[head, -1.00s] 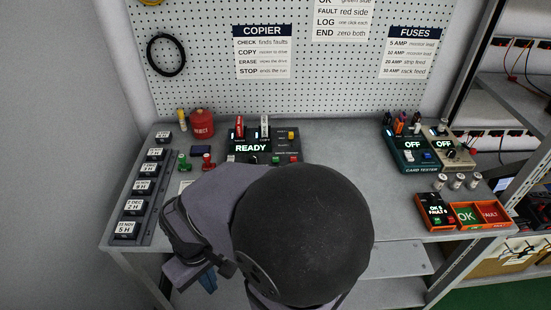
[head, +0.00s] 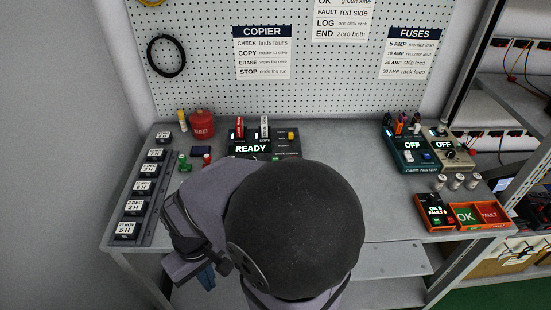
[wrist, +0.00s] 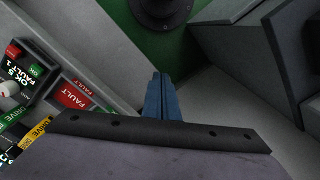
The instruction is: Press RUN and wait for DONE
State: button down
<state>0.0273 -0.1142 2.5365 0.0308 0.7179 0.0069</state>
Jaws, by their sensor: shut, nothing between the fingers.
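The black copier unit (head: 262,138) stands at the back middle of the bench. Its display (head: 250,148) reads READY. Two upright drives, a red one (head: 239,127) and a white one (head: 264,127), stand in its top, and a yellow button (head: 291,135) shows on its right. My arm hides its front part, and I cannot read a RUN label. My gripper (head: 207,277) is low at the bench's front edge, well apart from the copier. In the wrist view its blue fingers (wrist: 160,95) are together and empty.
A rack of dated blocks (head: 134,201) lines the left side. A red canister (head: 202,123) stands behind it. Two testers reading OFF, one being the card tester (head: 408,155), stand at right. Orange OK and FAULT trays (head: 480,226) sit at the front right.

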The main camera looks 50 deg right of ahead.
jog(key=w+d+r+m+t+y+p, duration=0.15)
jog(key=w+d+r+m+p, duration=0.25)
jog(key=w+d+m, duration=0.4)
jog(key=w+d+r+m+t+y+p, duration=0.1)
jog(key=w+d+r+m+t+p, duration=0.2)
jog(key=w+d+m, duration=0.45)
jog(key=d+r+m+t+h+p, duration=0.1)
jog(key=d+m, duration=0.5)
jog(key=d, duration=0.7)
jog(key=w+d+r+m+t+h+p, duration=0.1)
jog(key=d+r+m+t+h+p, duration=0.1)
jog(key=d, duration=1.1)
jog(key=r+m+t+p, duration=0.1)
jog(key=m+p, duration=0.1)
jog(key=m, duration=0.1)
jog(key=shift+m+t, duration=0.35)
jog(key=shift+f, duration=0.2)
notch_tip(320, 180, down, 7)
jog(key=b, duration=0.5)
jog(key=shift+f, duration=0.2)
jog(key=shift+w+f+b, duration=0.1)
jog(key=shift+f+b, duration=0.45)
jog(key=shift+b, duration=0.25)
